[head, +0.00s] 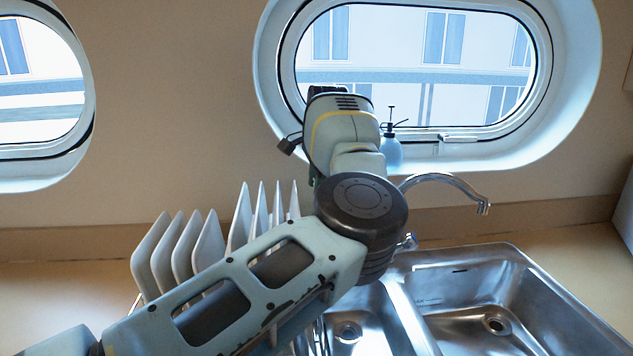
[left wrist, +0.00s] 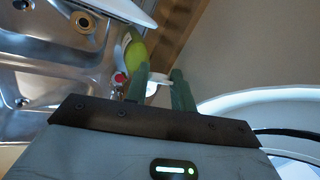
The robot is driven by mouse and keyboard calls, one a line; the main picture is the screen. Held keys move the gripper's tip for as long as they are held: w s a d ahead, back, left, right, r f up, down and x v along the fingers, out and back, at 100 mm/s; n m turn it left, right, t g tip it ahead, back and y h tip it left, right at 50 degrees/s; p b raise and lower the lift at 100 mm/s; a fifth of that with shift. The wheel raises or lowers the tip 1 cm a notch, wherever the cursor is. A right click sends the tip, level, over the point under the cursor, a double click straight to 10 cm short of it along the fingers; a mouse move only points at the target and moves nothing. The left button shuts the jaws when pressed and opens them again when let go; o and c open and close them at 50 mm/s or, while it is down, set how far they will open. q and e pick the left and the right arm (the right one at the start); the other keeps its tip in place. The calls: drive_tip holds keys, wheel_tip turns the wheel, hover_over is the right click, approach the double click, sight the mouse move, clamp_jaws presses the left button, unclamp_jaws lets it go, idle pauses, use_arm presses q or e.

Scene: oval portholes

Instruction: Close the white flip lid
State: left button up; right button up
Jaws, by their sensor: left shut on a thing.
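In the left wrist view my left gripper (left wrist: 160,84) has its two dark green fingers on either side of a small white part (left wrist: 157,86), and it is shut on it. This part may be the white flip lid, but its outline is mostly hidden by the fingers. A yellow-green rounded thing (left wrist: 135,50) lies just beyond the left finger. In the head view my left arm reaches up to the right porthole, and its wrist hides the fingers and whatever they hold. My right gripper is in neither view.
A steel double sink (head: 480,300) with a curved faucet (head: 440,177) lies below the right porthole (head: 578,70). A blue bottle with a black pump (head: 391,152) stands by that porthole, close to my wrist. Several white plates (head: 205,243) stand upright behind my forearm.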

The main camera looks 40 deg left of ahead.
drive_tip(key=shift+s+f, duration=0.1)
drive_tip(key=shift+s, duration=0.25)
use_arm(q)
drive_tip(key=shift+w+d+m+g+y+b, duration=0.15)
drive_tip(key=shift+w+g+y+b, duration=0.05)
drive_tip(key=shift+g+y, duration=0.35)
drive_tip(key=shift+w+d+m+g+y+b, duration=0.1)
drive_tip(key=shift+w+m+g+y+b, duration=0.1)
drive_tip(key=shift+g+y, duration=0.35)
drive_tip(key=shift+w+d+g+y+b, duration=0.2)
drive_tip(key=shift+w+g+y+b, duration=0.05)
drive_tip(key=shift+g+y+b, duration=0.7)
drive_tip(key=shift+w+d+r+m+g+y+b, duration=0.15)
drive_tip(key=shift+m+g+y+b, duration=0.1)
drive_tip(key=shift+g+b, duration=0.25)
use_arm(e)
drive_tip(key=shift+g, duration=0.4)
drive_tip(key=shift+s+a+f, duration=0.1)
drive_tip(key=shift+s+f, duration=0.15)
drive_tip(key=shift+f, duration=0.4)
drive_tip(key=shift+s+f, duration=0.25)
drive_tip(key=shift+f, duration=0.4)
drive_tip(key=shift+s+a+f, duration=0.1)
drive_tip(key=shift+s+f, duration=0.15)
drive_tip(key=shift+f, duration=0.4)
use_arm(q)
drive_tip(key=o, duration=1)
drive_tip(key=shift+r, duration=0.1)
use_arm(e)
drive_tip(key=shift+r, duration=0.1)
